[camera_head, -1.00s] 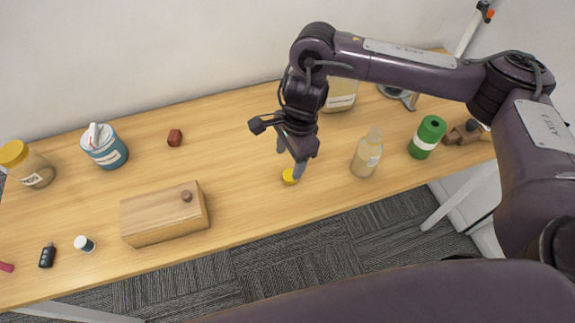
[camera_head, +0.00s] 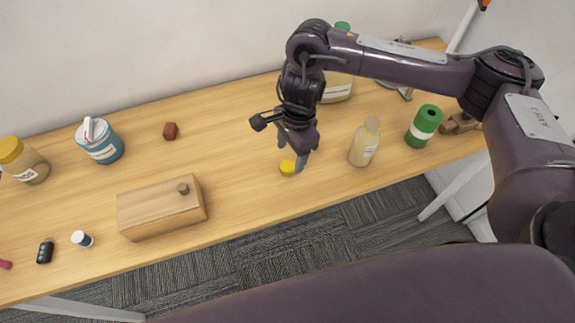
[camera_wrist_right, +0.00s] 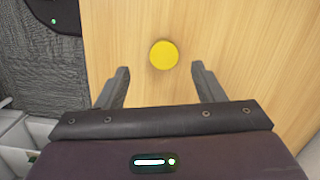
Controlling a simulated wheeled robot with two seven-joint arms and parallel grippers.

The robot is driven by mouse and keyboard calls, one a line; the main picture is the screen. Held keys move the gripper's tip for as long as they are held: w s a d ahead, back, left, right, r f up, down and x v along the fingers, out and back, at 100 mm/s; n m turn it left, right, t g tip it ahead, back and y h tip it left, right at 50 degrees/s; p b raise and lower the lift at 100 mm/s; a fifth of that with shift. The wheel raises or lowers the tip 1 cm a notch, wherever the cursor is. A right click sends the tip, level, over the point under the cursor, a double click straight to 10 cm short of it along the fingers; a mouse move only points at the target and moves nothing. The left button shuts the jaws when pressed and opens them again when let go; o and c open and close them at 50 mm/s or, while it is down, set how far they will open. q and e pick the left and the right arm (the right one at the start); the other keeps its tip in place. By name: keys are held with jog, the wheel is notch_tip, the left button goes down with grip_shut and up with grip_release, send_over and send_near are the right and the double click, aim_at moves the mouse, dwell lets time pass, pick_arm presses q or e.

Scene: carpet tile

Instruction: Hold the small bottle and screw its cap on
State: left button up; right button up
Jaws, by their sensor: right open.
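The small bottle (camera_head: 364,146) stands upright on the table, pale yellowish and see-through with a label. The yellow cap (camera_head: 288,167) lies on the table to its left. In the right wrist view the cap (camera_wrist_right: 164,54) is a round yellow disc, centred between and a little beyond the fingertips. My right gripper (camera_head: 291,159) is open just above the cap, fingers pointing down, holding nothing. It also shows in the right wrist view (camera_wrist_right: 160,72). Whether the fingers touch the cap cannot be told. My left gripper is not in view.
A wooden box (camera_head: 160,209) stands left of the cap near the front edge. A green can (camera_head: 424,127) stands right of the bottle. A large jar (camera_head: 337,90) stands behind. A yellow-lidded jar (camera_head: 25,162) and blue tub (camera_head: 100,143) stand far left.

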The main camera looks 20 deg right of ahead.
aim_at(287, 166)
jog(key=shift+w+a+f, duration=0.1)
jog(key=shift+a+f, duration=0.05)
jog(key=shift+f, duration=1.15)
jog(key=shift+w+a+f, duration=0.1)
jog(key=shift+a+f, duration=0.05)
jog(key=shift+f, duration=1.15)
jog(key=c, duration=1)
